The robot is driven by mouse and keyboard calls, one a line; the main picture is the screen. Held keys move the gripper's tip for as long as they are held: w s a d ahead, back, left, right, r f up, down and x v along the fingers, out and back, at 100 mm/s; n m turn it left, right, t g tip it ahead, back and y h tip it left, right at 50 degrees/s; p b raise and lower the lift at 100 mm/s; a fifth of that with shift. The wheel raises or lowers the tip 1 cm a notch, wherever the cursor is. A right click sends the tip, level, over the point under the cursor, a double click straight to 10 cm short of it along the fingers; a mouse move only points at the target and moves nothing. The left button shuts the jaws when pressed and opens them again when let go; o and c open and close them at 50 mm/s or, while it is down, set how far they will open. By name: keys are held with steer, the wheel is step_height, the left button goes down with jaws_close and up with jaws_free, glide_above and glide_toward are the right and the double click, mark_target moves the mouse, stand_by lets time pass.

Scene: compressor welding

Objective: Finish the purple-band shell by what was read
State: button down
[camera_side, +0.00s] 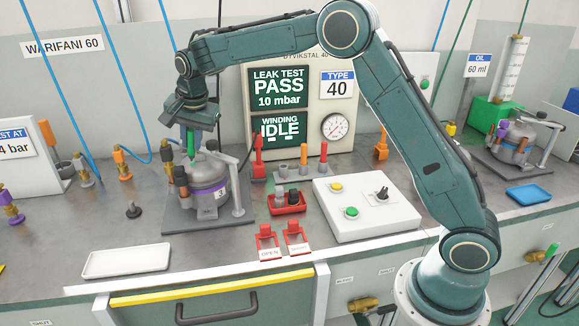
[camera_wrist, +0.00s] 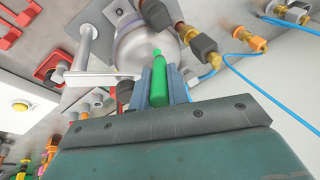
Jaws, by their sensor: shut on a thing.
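The purple-band shell (camera_side: 207,188) stands upright on a grey plate (camera_side: 180,222), with a clamp arm (camera_side: 238,180) at its right. A tag on it seems to read 3. Its silver dome (camera_wrist: 145,45) shows in the wrist view, with dark and brass fittings beside it. My gripper (camera_side: 190,130) is shut on a green bottle-shaped piece (camera_wrist: 160,80), its narrow end towards the dome. The piece (camera_side: 191,145) is just above the shell's top in the side view; I cannot tell whether it touches. The panel (camera_side: 290,90) reads LEAK TEST PASS, 10 mbar, WINDING IDLE, TYPE 40.
A red tray (camera_side: 287,203) holds small dark and grey pieces. A white control box (camera_side: 368,208) has yellow and green buttons and a black switch. An empty white tray (camera_side: 126,261) lies front left. Another shell (camera_side: 512,143) stands far right by a blue tray (camera_side: 528,193).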

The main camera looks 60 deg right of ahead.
steer(key=shift+r, duration=3)
steer(key=s+d+g, duration=0.2)
steer(key=s+d, duration=0.2)
steer(key=d, duration=0.9)
steer(key=s+d+g+y, duration=0.1)
steer(key=s+d, duration=0.4)
steer(key=d, duration=0.7)
steer(key=shift+d+g, duration=0.35)
steer(key=shift+g, duration=0.05)
step_height(320, 180, down, 20)
steer(key=shift+r, duration=0.2)
steer(key=shift+f, duration=0.2)
